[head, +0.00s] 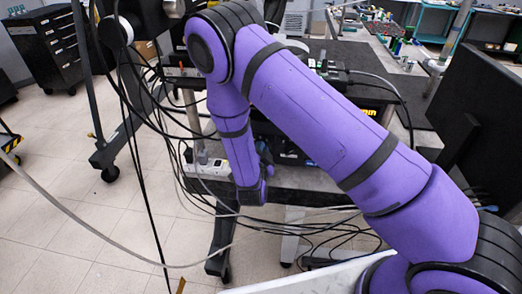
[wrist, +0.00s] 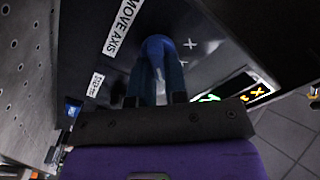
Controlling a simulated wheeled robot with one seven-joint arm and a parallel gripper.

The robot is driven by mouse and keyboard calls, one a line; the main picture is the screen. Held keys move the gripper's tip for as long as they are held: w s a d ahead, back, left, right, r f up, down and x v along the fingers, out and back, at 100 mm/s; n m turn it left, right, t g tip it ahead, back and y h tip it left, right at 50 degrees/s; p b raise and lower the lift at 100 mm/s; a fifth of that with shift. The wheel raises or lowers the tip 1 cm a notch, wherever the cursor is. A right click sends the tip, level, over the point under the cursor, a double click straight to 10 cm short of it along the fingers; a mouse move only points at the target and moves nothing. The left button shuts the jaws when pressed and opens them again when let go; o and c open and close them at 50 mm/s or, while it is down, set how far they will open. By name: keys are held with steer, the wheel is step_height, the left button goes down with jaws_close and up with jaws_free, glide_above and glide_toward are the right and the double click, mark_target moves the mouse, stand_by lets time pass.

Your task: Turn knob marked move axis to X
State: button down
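A white label reading MOVE AXIS (wrist: 124,27) is on the dark panel (wrist: 205,60) in the wrist view. My gripper (wrist: 158,50) reaches over this panel, just right of the label. Its two dark blue fingers start apart and run together into a rounded blue shape at their far end. I cannot tell whether this shape is only the fingertips or includes the knob, so the knob is not clearly seen and contact is unclear. White X-like marks (wrist: 190,44) show right of the fingertips. In the head view my purple arm reaches down to the equipment, and the fingertips are not distinct.
A lit display (wrist: 235,93) with yellow and green characters lies right of my gripper. A perforated grey plate (wrist: 25,75) is close on the left. In the head view, loose cables (head: 200,205) hang around the equipment table (head: 310,178). Tiled floor (head: 60,225) is open at left.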

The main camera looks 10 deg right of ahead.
steer(key=shift+n, duration=0.3)
steer(key=shift+w+a+n, duration=0.1)
steer(key=shift+a+n, duration=0.1)
steer(key=shift+n, duration=2.7)
steer(key=shift+a+n, duration=0.2)
steer(key=shift+n, duration=2.7)
steer(key=shift+w+a+n, duration=0.1)
steer(key=shift+a+n, duration=0.1)
steer(key=shift+n, duration=2.7)
steer(key=shift+f, duration=0.1)
steer(key=c, duration=1.1)
jaws_free()
steer(key=shift+c, duration=0.2)
steer(key=shift+s, duration=0.15)
